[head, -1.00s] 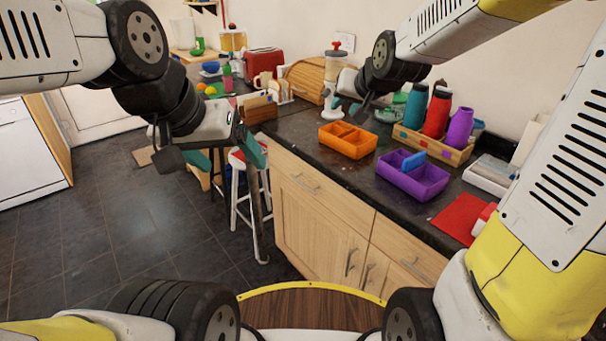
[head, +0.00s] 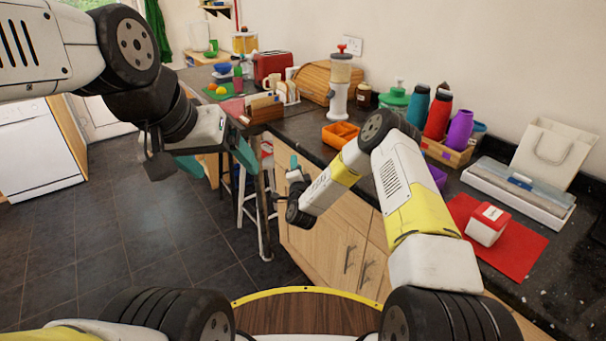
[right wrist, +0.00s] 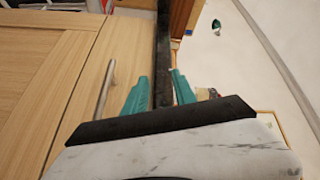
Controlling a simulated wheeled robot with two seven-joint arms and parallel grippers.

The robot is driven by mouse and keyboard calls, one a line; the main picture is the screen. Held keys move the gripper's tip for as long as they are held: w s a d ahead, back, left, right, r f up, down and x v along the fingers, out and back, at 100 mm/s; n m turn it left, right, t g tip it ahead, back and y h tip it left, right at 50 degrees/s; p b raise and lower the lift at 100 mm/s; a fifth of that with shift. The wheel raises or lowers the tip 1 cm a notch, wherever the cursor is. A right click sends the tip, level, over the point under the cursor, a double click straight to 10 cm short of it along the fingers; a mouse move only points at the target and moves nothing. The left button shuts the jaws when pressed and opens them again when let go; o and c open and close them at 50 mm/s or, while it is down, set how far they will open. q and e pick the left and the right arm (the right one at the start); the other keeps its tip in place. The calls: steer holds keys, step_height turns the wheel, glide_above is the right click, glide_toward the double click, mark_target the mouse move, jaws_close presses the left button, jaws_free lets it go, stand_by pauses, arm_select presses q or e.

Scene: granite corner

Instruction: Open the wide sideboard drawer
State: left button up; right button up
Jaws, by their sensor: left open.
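The wide sideboard drawer has a light wood front (head: 347,206) under the dark counter, and it looks shut. My right arm hides much of it in the head view. In the right wrist view the drawer front (right wrist: 88,112) fills a strip with a metal bar handle (right wrist: 105,90). My right gripper (right wrist: 160,85) has its teal fingers apart, with nothing seen between them but the counter edge behind. The handle lies left of both fingers, outside them. In the head view my right gripper (head: 292,172) is at the sideboard's left end. My left gripper (head: 215,160) is open and empty over the floor.
Stools (head: 254,205) stand by the sideboard's left end, close to both grippers. Cupboard doors with upright handles (head: 349,259) are below the drawer. The counter holds an orange tray (head: 340,134), a bottle crate (head: 445,152) and a red-lidded box (head: 487,225). The floor at left is clear.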

steer(key=s+d+f+m+h, duration=0.2)
steer(key=s+f+m+h, duration=0.3)
steer(key=f, duration=0.4)
steer(key=shift+t+y, duration=0.3)
steer(key=shift+t, duration=0.1)
steer(key=w, duration=0.4)
steer(key=w+d, duration=0.1)
steer(key=w, duration=0.1)
steer(key=shift+w+r, duration=0.2)
steer(key=shift+r, duration=0.15)
steer(key=shift+c, duration=0.2)
jaws_close()
